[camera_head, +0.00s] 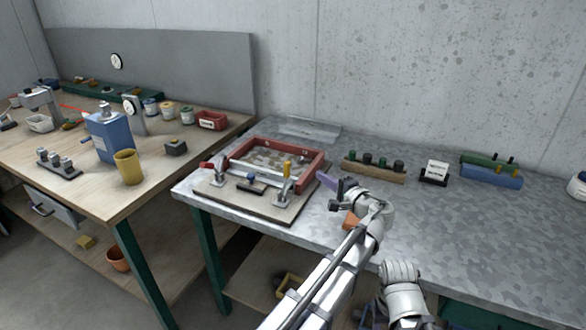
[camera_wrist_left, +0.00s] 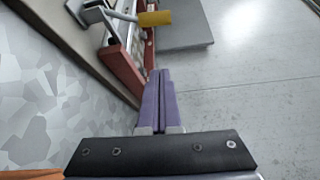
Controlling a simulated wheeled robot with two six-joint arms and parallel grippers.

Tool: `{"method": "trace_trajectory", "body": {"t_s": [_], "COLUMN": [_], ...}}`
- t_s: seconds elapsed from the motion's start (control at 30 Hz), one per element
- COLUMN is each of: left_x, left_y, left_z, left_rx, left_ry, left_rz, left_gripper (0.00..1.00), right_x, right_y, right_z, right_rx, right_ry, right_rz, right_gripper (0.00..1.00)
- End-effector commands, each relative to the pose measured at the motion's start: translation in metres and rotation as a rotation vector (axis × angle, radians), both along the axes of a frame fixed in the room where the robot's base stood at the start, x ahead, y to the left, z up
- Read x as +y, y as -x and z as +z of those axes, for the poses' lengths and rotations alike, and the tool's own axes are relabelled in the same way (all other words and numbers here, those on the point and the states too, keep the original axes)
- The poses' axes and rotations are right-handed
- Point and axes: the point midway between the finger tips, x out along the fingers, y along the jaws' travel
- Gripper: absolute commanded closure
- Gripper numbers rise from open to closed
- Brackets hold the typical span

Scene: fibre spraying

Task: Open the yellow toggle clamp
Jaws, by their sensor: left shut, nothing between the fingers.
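The yellow toggle clamp (camera_head: 284,184) stands at the front right corner of the red frame (camera_head: 314,172), its yellow handle pointing up. In the left wrist view its yellow handle (camera_wrist_left: 156,18) shows at the top, with the metal clamp body (camera_wrist_left: 98,14) to its left. My left gripper (camera_head: 322,181) is to the right of the clamp, apart from it. Its purple fingers (camera_wrist_left: 160,78) are together and empty, pointing toward the frame and clamp. My right gripper is not visible; only part of my right arm shows at the bottom.
A red-handled clamp (camera_head: 213,172) stands at the frame's left. The base board (camera_head: 250,206) lies on the metal table (camera_head: 450,220). An orange block (camera_head: 350,220) lies near my left arm. A wooden rack (camera_head: 374,172) stands behind. The table's right part is largely clear.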

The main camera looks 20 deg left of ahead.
Motion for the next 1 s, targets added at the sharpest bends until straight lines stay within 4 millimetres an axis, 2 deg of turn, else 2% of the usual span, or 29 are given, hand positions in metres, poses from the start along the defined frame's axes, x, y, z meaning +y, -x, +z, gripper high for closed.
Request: {"method": "trace_trajectory", "body": {"t_s": [0.37,0.53,1.0], "left_x": [0.0,0.007,0.081], "left_y": [-0.002,-0.008,-0.06], "left_z": [0.003,0.002,-0.004], "left_rx": [-0.004,-0.003,-0.003], "left_ry": [-0.018,-0.017,-0.016], "left_rz": [-0.003,-0.001,-0.001], "left_gripper": [1.0,1.0,1.0], "right_x": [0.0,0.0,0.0], "right_y": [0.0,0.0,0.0], "right_z": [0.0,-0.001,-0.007], "right_rx": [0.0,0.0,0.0], "right_ry": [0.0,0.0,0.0], "right_rz": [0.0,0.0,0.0], "right_gripper": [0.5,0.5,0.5]}}
